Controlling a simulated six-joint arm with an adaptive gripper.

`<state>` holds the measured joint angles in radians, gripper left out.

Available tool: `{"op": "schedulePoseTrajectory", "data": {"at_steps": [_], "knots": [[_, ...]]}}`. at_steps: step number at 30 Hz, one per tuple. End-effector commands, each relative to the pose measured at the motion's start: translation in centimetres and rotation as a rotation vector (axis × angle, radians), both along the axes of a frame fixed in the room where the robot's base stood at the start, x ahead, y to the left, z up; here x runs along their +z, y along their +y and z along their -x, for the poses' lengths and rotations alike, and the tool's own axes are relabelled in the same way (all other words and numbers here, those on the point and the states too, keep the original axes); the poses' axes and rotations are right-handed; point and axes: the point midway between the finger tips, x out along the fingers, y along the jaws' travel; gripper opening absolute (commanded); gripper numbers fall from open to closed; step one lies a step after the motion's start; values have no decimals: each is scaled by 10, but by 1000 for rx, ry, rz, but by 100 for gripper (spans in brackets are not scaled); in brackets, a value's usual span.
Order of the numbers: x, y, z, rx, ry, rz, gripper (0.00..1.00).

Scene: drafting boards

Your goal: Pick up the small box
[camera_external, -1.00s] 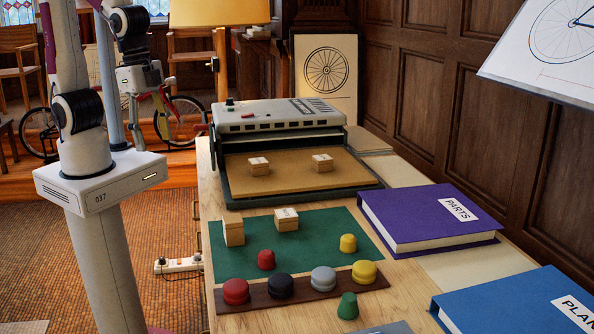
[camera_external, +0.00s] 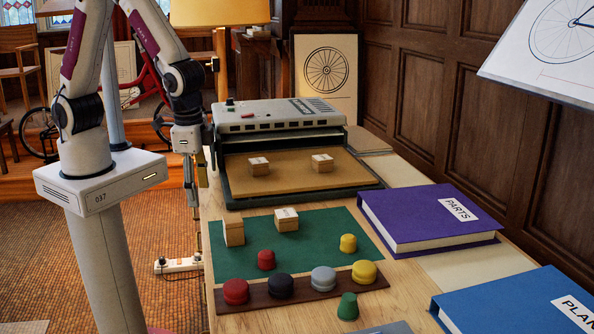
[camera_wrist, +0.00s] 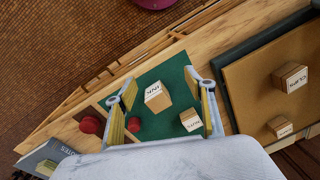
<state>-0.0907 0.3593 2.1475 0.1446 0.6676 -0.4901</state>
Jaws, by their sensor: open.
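Two small light wooden boxes with white-labelled tops stand on the green mat (camera_external: 330,231), a left one (camera_external: 233,232) and one to its right (camera_external: 286,219). Two more sit on the tan bed of the machine, a left box (camera_external: 258,166) and a right box (camera_external: 322,163). My gripper (camera_external: 194,190) is open and empty, left of the table edge and above mat height. The other mat box (camera_wrist: 191,120) shows beside the right finger. Neither is touched.
A dark strip (camera_external: 252,303) holds red, black, grey and yellow round pieces. Loose red (camera_external: 266,260), yellow (camera_external: 348,243) and green (camera_external: 347,306) pegs stand nearby. The grey machine (camera_external: 278,116) is behind; a purple book (camera_external: 425,217) and blue book (camera_external: 520,303) lie right.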

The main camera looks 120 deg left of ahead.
Motion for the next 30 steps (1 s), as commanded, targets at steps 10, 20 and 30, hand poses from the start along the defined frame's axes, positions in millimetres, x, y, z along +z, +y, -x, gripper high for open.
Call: {"op": "schedulePoseTrajectory", "data": {"at_steps": [10, 20, 30], "knots": [[-30, 9, -41, 171, -61, -18, 54], [-23, 12, -71, 331, -163, -17, 54], [-23, 12, -72, 374, -172, -14, 54]]}}
